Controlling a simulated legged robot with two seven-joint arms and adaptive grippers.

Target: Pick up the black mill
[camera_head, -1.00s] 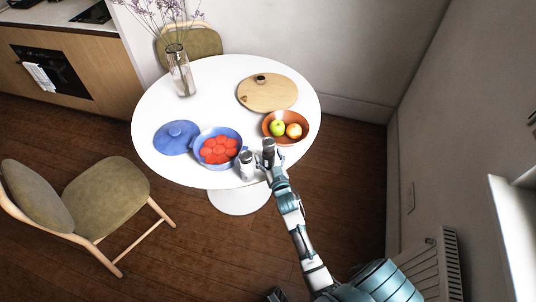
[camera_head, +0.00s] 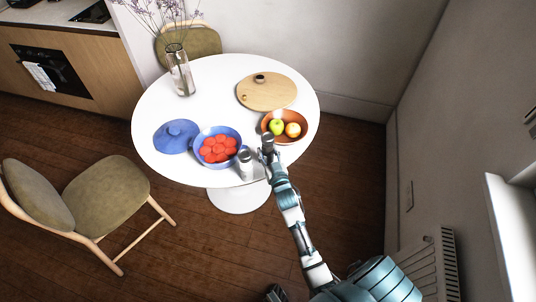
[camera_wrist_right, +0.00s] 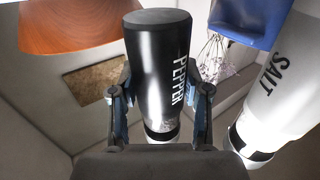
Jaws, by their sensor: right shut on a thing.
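The black mill (camera_wrist_right: 157,70), lettered PEPPER, stands between the two fingers of my right gripper in the right wrist view. My right gripper (camera_wrist_right: 160,108) is shut on its body, with one finger on each side. In the head view the mill (camera_head: 267,143) is small at the table's front right edge, and my right gripper (camera_head: 267,157) is at it. A white mill lettered SALT (camera_wrist_right: 285,85) is beside it on the right in the wrist view. The white mill (camera_head: 245,163) is just left of the gripper in the head view. My left gripper is not in view.
The round white table (camera_head: 215,100) holds a blue pot (camera_head: 239,138) with red contents, its blue lid (camera_head: 176,136), an orange bowl (camera_head: 304,137) of fruit, a wooden board (camera_head: 268,95) and a glass vase (camera_head: 181,75). The bowl is close beyond the gripper.

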